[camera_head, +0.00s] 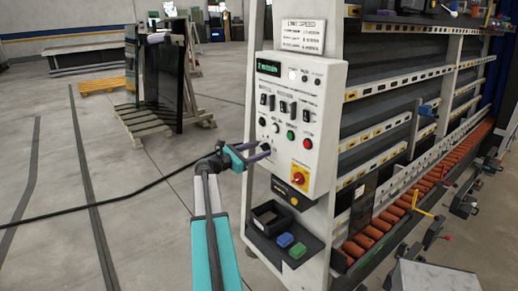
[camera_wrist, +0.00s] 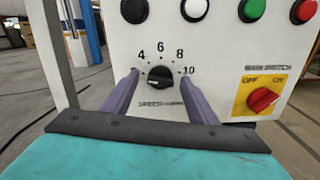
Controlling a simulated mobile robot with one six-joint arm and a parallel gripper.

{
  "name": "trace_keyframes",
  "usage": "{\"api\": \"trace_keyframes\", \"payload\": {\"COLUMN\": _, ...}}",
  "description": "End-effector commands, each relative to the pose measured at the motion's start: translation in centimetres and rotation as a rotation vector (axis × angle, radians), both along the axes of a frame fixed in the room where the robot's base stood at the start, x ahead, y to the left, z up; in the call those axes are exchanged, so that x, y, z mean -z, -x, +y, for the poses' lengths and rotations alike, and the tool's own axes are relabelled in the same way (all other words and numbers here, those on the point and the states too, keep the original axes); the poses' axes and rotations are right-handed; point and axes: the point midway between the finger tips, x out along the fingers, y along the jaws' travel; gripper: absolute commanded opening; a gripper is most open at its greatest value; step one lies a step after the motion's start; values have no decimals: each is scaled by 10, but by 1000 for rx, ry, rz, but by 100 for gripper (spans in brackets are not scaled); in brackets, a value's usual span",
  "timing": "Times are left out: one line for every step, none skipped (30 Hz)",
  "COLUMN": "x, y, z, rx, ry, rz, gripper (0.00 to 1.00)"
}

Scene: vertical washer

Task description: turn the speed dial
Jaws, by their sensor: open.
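The speed dial is a black round knob (camera_wrist: 160,77) on the white control panel (camera_head: 318,105), with the numbers 4, 6, 8 and 10 around it and the word SPEED below. Its pale pointer mark seems to lie sideways; the exact setting is hard to tell. My gripper (camera_wrist: 164,82) is open. Its two purple fingers stand on either side of the dial in the wrist view, with a gap to it on each side. In the head view my gripper (camera_head: 262,150) is at the panel's lower left, and the dial is small beside the fingertips.
A red main switch on a yellow plate (camera_wrist: 262,99) is right of the dial. Black, white, green and red buttons (camera_wrist: 252,9) sit above. A shelf with blue and green items (camera_head: 285,240) juts out below the panel. Open floor lies left.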

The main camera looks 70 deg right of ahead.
Motion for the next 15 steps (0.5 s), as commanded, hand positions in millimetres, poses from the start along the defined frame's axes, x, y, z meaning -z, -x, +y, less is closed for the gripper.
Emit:
{"api": "trace_keyframes", "payload": {"x": -1, "y": 2, "z": -4, "rx": 0, "ry": 0, "rz": 0, "gripper": 53}}
{"api": "trace_keyframes", "payload": {"x": -1, "y": 2, "z": -5, "rx": -1, "ry": 0, "rz": 0, "gripper": 53}}
{"api": "trace_keyframes", "payload": {"x": -1, "y": 3, "z": -6, "rx": -1, "ry": 0, "rz": 0, "gripper": 53}}
{"api": "trace_keyframes", "payload": {"x": 0, "y": 4, "z": -7, "rx": -1, "ry": 0, "rz": 0, "gripper": 53}}
{"api": "trace_keyframes", "payload": {"x": 0, "y": 4, "z": -7, "rx": -1, "ry": 0, "rz": 0, "gripper": 53}}
{"api": "trace_keyframes", "payload": {"x": 0, "y": 4, "z": -7, "rx": -1, "ry": 0, "rz": 0, "gripper": 53}}
{"api": "trace_keyframes", "payload": {"x": 0, "y": 4, "z": -7, "rx": -1, "ry": 0, "rz": 0, "gripper": 53}}
{"api": "trace_keyframes", "payload": {"x": 0, "y": 4, "z": -7, "rx": -1, "ry": 0, "rz": 0, "gripper": 53}}
{"api": "trace_keyframes", "payload": {"x": 0, "y": 5, "z": -7, "rx": -1, "ry": 0, "rz": 0, "gripper": 53}}
{"api": "trace_keyframes", "payload": {"x": 0, "y": 5, "z": -7, "rx": -1, "ry": 0, "rz": 0, "gripper": 53}}
{"api": "trace_keyframes", "payload": {"x": 0, "y": 5, "z": -7, "rx": -1, "ry": 0, "rz": 0, "gripper": 53}}
{"api": "trace_keyframes", "payload": {"x": 0, "y": 5, "z": -7, "rx": -1, "ry": 0, "rz": 0, "gripper": 53}}
{"api": "trace_keyframes", "payload": {"x": 0, "y": 5, "z": -7, "rx": -1, "ry": 0, "rz": 0, "gripper": 53}}
{"api": "trace_keyframes", "payload": {"x": 0, "y": 5, "z": -7, "rx": -1, "ry": 0, "rz": 0, "gripper": 50}}
{"api": "trace_keyframes", "payload": {"x": 0, "y": 5, "z": -7, "rx": -1, "ry": 0, "rz": 0, "gripper": 43}}
